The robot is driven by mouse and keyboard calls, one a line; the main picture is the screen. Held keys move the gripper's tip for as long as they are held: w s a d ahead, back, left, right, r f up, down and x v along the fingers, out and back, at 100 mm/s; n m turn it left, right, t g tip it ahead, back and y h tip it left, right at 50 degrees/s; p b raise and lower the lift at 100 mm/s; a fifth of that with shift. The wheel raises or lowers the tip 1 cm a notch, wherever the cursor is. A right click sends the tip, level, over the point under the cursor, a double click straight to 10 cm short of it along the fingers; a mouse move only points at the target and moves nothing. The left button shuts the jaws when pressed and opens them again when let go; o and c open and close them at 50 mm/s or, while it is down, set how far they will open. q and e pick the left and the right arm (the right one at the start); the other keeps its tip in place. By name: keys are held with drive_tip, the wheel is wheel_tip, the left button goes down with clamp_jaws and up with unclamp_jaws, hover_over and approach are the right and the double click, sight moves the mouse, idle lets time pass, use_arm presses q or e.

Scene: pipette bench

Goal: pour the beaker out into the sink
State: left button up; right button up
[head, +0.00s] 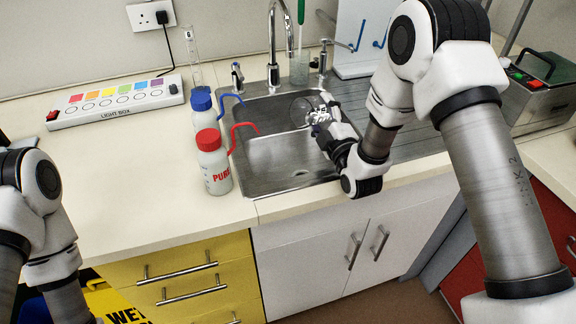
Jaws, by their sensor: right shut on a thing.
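The steel sink (262,160) is set into the bench in the middle of the head view. My right gripper (322,114) is over the right part of the sink. It is shut on a clear glass beaker (301,107), which lies tipped towards the left, over the basin. The glass is faint, and I cannot tell whether liquid is in it or running out. My left arm shows at the left edge, but its gripper is out of view.
A red-capped bottle (215,168) and a blue-capped bottle (202,108) stand at the sink's left edge. The tap (277,50) rises behind the basin. A light box (115,102) lies at the back left. The front left worktop is clear.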

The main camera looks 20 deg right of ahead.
sight(322, 114)
drive_tip(key=shift+s+a+r, duration=0.1)
drive_tip(key=shift+a, duration=0.15)
drive_tip(key=shift+s+a+r+n+b, duration=0.2)
drive_tip(key=shift+n+b, duration=0.15)
drive_tip(key=shift+n, duration=0.15)
drive_tip(key=shift+s+a+r+n+t+b, duration=0.1)
drive_tip(key=shift+a+r+n+t+b, duration=0.05)
drive_tip(key=shift+a+n+t+b, duration=0.2)
drive_tip(key=shift+a+r+n+y+b, duration=0.1)
drive_tip(key=shift+r+n+y+b, duration=0.35)
drive_tip(key=shift+n+y+b, duration=0.25)
drive_tip(key=shift+t, duration=0.25)
drive_tip(key=shift+d+r+n, duration=0.2)
drive_tip(key=shift+d+n, duration=0.15)
drive_tip(key=shift+n, duration=0.2)
drive_tip(key=shift+a+r+n+y+b, duration=0.2)
drive_tip(key=shift+n+y+b, duration=0.1)
drive_tip(key=shift+n+b, duration=0.3)
